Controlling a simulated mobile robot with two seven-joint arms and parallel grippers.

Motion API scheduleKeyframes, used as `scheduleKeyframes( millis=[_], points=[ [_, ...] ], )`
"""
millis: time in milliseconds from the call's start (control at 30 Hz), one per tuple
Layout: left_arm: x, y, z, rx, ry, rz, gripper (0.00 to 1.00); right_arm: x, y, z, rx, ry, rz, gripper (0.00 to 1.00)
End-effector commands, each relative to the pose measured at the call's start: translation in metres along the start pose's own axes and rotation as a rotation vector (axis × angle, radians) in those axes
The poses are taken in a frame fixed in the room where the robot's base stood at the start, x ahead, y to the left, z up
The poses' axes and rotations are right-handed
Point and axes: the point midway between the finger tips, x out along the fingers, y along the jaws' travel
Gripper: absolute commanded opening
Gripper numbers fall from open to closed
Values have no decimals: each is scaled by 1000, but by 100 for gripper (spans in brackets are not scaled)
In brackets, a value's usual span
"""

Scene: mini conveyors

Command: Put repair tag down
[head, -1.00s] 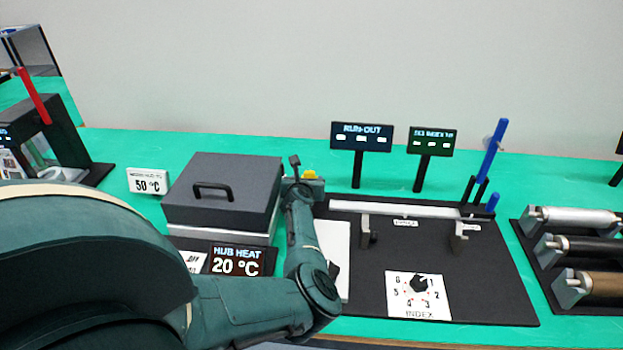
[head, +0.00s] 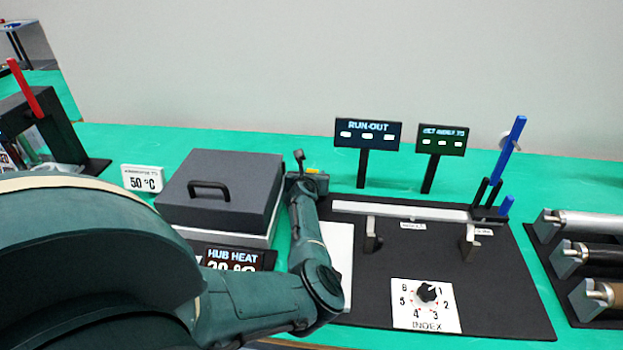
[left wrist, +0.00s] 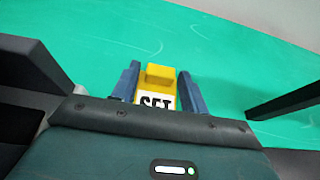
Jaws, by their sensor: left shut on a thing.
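The repair tag (left wrist: 160,76) is a small yellow block with a white face with black letters that look like "SET". It sits between the two blue fingers of my left gripper (left wrist: 158,90) in the left wrist view, and the gripper is shut on it. The lower part of the tag's face is hidden by my wrist. In the head view the tag shows as a small yellow patch (head: 316,181) at the end of my left arm, just right of the dark grey lidded box. Whether it touches the green table cannot be told. My right gripper is not in view.
The grey lidded box (head: 235,180) stands left of my left gripper. A black mat (head: 480,290) to the right carries a silver bar (head: 400,208) on supports and an index dial (head: 426,300). Two display posts (head: 367,133) stand behind. Green table (head: 260,142) is clear behind the gripper.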

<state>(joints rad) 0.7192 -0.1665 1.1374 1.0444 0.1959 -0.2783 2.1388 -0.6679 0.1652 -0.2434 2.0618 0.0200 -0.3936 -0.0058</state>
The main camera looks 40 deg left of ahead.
Motion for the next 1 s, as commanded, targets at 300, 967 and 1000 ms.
scheduleKeyframes(
  millis=[300,967,1000],
  points=[
    [-1,0,3,0,0,-1,19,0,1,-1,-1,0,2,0],
    [-45,-1,110,-4,-5,0,19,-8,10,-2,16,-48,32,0],
    [-48,0,117,-3,-4,0,19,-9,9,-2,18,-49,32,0]
  ],
)
